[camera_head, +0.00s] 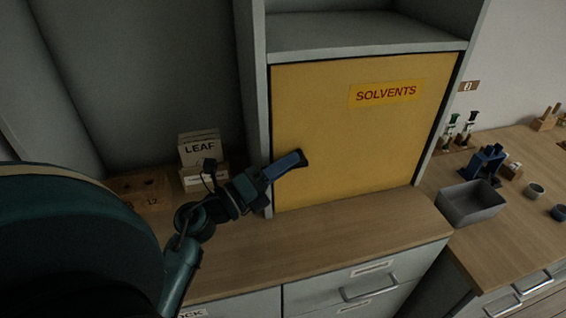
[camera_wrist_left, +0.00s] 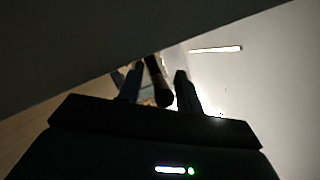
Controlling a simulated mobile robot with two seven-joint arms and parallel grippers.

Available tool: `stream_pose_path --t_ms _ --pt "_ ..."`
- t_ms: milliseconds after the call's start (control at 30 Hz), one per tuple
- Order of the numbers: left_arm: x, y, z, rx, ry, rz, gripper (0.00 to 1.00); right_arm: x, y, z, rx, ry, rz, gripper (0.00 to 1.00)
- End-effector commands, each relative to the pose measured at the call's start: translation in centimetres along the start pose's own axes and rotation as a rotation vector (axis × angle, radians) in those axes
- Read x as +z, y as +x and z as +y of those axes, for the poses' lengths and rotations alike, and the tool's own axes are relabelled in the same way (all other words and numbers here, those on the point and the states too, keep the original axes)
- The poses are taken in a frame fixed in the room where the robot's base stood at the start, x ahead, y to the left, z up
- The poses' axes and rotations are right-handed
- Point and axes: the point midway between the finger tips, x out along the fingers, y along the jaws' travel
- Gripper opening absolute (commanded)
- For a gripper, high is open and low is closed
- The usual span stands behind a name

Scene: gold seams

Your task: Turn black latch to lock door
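The yellow door (camera_head: 360,125) marked SOLVENTS is closed flush in its grey cabinet frame. My left gripper (camera_head: 292,163) is at the door's left side, below mid-height, with its fingers pointing right. A dark piece shows at the fingertips there; I cannot tell in that view whether it is the latch or finger. In the left wrist view, the black latch (camera_wrist_left: 160,88) is a dark bar between the two spread fingers of the left gripper (camera_wrist_left: 159,76). A gap shows between it and the right finger. The gripper hides the latch's mount. My right gripper is not in view.
A box with LEAF cards (camera_head: 199,151) stands left of the cabinet, behind my left arm. The wooden counter (camera_head: 330,232) before the door is clear. A grey bin (camera_head: 470,203) and a blue device (camera_head: 486,163) stand on the counter at right.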

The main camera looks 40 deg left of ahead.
Motion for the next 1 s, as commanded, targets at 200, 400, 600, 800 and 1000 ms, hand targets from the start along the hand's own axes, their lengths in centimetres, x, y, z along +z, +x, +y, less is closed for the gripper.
stream_pose_path --t_ms 200,400,600,800,1000 --pt "-0.02 -0.02 0.03 0.000 -0.001 0.000 0.31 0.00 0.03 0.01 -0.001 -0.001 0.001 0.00" --pt "-0.01 -0.04 0.02 0.000 -0.001 0.000 0.15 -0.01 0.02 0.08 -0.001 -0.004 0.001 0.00" --pt "-0.01 -0.05 0.02 0.000 -0.001 0.000 0.00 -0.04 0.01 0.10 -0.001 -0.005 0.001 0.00" --pt "-0.01 -0.05 0.03 0.000 -0.001 0.000 0.00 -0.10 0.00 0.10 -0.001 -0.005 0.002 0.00" --pt "-0.06 -0.07 0.11 -0.002 -0.001 -0.002 0.00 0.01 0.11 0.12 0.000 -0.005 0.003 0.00"
